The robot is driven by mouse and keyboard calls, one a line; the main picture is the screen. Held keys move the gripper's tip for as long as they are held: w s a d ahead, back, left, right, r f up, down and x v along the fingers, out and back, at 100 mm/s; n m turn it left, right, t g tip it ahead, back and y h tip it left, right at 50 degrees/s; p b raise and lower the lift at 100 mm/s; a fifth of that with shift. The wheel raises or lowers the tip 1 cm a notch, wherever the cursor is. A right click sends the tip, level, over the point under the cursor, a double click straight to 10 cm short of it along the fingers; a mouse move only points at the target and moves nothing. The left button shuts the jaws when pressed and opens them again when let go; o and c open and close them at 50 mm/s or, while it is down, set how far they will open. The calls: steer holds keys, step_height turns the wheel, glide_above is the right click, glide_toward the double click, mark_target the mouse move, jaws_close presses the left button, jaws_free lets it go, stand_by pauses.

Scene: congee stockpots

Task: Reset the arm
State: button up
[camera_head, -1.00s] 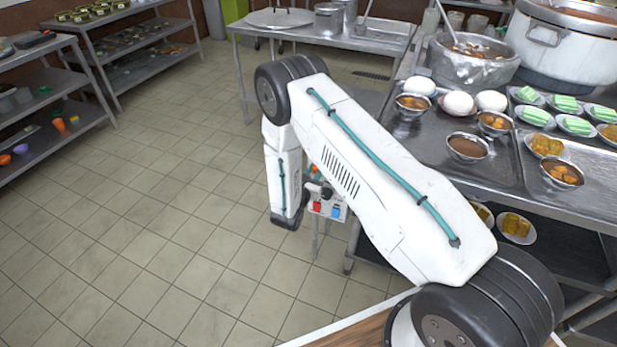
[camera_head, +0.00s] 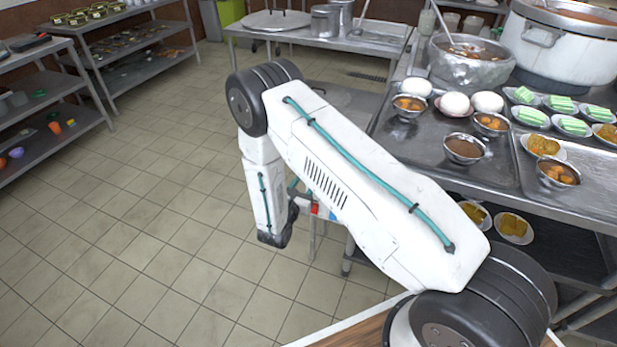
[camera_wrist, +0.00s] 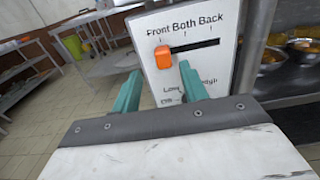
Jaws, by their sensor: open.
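My gripper (camera_wrist: 158,92) is in the wrist view, its two teal fingers apart with nothing between them. Beyond the fingertips stands a white control panel (camera_wrist: 222,72) with an orange slider knob (camera_wrist: 163,57) at the left of a black slot, under the words "Front Both Back". The knob and fingers look apart, though the exact gap is hard to judge. In the head view my white arm (camera_head: 350,180) reaches out over the floor and folds down; the gripper itself is hidden behind it. Only bits of the panel's red and blue parts (camera_head: 322,211) show beside the arm.
A steel counter (camera_head: 400,150) at the right holds bowls, white buns (camera_head: 454,104), green cakes and a large stockpot (camera_head: 560,45). A steel table (camera_head: 320,35) stands behind. Shelves (camera_head: 45,120) are at the left. The tiled floor (camera_head: 130,240) is clear.

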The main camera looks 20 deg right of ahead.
steer(key=shift+v, duration=1.1)
